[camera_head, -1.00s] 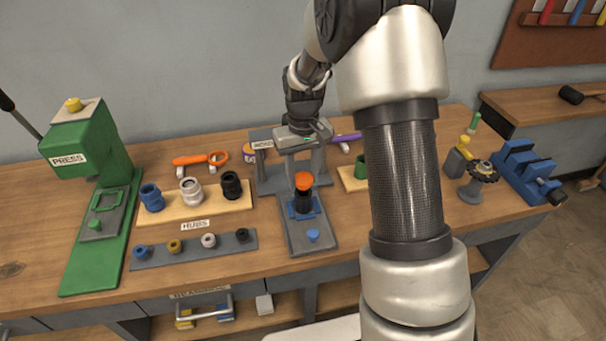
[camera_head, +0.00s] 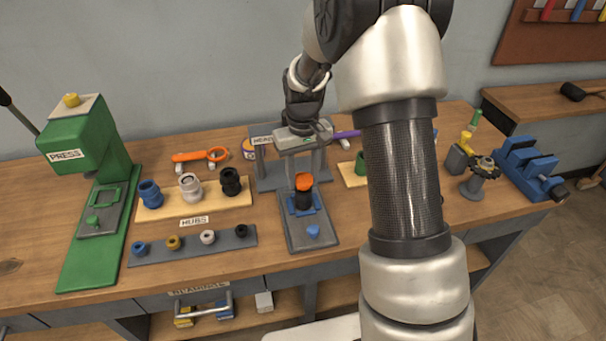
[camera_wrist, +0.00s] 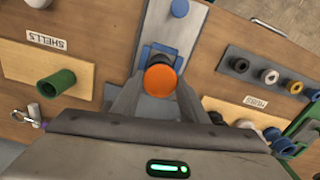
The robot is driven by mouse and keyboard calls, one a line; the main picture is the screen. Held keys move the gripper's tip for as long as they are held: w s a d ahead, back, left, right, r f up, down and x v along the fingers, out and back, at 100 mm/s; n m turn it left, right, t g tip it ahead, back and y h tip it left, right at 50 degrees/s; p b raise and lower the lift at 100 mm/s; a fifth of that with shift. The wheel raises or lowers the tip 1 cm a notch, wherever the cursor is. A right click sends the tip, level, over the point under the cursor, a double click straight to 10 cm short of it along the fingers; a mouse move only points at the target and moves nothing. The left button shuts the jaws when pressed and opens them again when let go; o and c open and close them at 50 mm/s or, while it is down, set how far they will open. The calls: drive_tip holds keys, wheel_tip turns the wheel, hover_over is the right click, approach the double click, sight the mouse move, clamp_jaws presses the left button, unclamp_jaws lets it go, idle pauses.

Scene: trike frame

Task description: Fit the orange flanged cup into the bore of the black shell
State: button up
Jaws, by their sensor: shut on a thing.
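The orange flanged cup (camera_head: 303,182) sits at the top of the black shell (camera_head: 303,200), in line with its bore; how deep it goes is hard to tell. The shell stands upright in the blue holder (camera_head: 291,209) on a grey fixture plate. My gripper (camera_head: 304,178) points down over the shell with its fingers shut on the orange cup. In the wrist view the cup's round orange top (camera_wrist: 160,81) shows between the fingertips and hides the shell's bore.
A green press (camera_head: 90,150) stands at the left. A green shell (camera_head: 360,163) is at the right. A blue knob (camera_head: 313,231) sits on the fixture's front.

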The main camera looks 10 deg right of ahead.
sight(303, 178)
drive_tip(key=shift+f, duration=0.45)
drive_tip(key=o, duration=1.2)
drive_tip(key=shift+c, duration=0.2)
drive_tip(key=shift+r, duration=0.1)
wheel_tip(303, 178, up, 17)
drive_tip(key=shift+r, duration=0.15)
